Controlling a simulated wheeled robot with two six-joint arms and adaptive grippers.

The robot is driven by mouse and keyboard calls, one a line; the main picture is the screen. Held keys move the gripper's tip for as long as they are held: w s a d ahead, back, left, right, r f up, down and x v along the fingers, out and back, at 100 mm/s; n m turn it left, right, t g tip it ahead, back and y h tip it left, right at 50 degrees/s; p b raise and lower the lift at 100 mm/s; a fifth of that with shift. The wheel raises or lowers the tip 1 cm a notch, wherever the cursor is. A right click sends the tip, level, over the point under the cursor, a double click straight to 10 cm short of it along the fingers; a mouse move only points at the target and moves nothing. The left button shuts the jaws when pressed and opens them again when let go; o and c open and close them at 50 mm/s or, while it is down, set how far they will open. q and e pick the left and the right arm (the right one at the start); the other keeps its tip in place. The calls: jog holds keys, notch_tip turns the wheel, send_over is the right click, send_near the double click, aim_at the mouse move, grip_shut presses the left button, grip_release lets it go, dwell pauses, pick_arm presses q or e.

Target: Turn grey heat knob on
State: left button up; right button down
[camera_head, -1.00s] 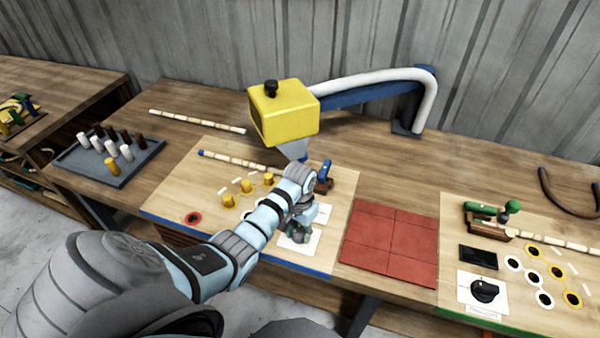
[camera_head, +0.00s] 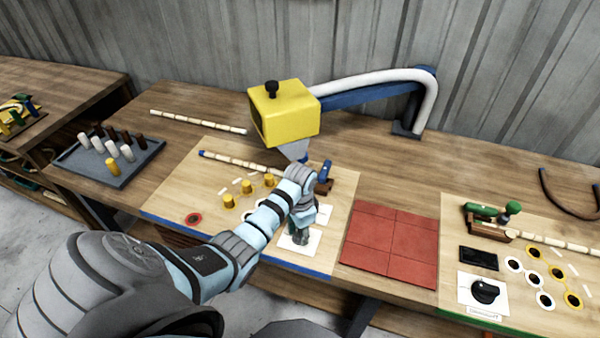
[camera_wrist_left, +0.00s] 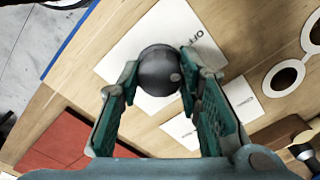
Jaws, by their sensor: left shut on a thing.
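The grey heat knob (camera_wrist_left: 159,72) is a round dark grey knob on a white plate (camera_wrist_left: 128,42) with small lettering beside it, in the left wrist view. My left gripper (camera_wrist_left: 160,80) has its two teal fingers on either side of the knob and is shut on it. In the head view my left gripper (camera_head: 299,236) reaches down onto the white plate (camera_head: 312,245) at the front of the left board, and it hides the knob there. The right gripper is not in view.
A yellow heater head (camera_head: 285,115) hangs behind my left arm. Yellow pegs (camera_head: 247,187) stand to its left. A red tiled mat (camera_head: 390,243) lies to the right. A black knob (camera_head: 485,291) is on the right board (camera_head: 450,215).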

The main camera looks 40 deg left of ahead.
aim_at(300, 233)
pick_arm(q)
jog(key=m, duration=1.2)
jog(key=shift+m, duration=0.4)
dwell(0.3)
jog(key=o, duration=1.1)
jog(key=shift+o, duration=0.2)
notch_tip(300, 233, up, 8)
jog(key=shift+f, duration=0.15)
